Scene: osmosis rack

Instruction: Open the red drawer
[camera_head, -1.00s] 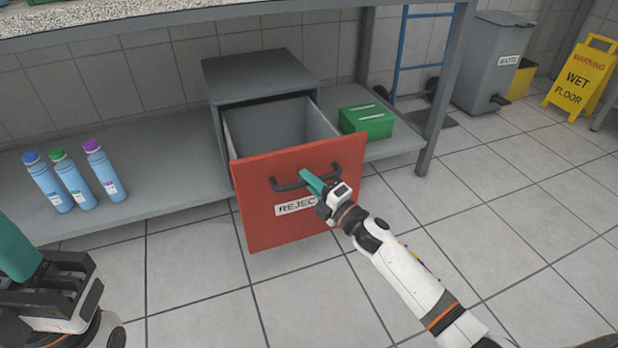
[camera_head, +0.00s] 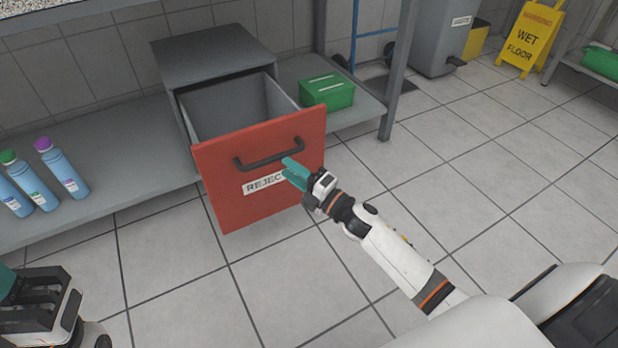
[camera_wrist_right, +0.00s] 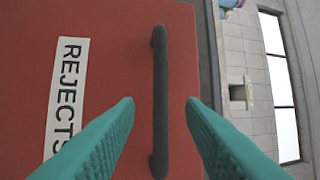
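The red drawer (camera_head: 225,185) stands pulled out of its grey cabinet (camera_head: 215,52), and its empty-looking grey inside shows from above. Its front bears a dark bar handle (camera_head: 268,155) and a white REJECTS label. My right gripper (camera_head: 291,172) is just in front of the drawer front, close to the right end of the handle. In the right wrist view its teal fingers (camera_wrist_right: 160,105) are apart, with the handle (camera_wrist_right: 160,100) seen between them and not gripped. My left gripper (camera_head: 8,285) is at the lower left, partly cut off by the picture edge.
Several blue bottles (camera_head: 62,174) stand on the low grey shelf (camera_head: 120,183) at left. A green box (camera_head: 327,91) sits right of the cabinet. A table leg (camera_head: 398,75), grey bin (camera_head: 445,35) and yellow wet floor sign (camera_head: 527,40) are farther right. The tiled floor in front is clear.

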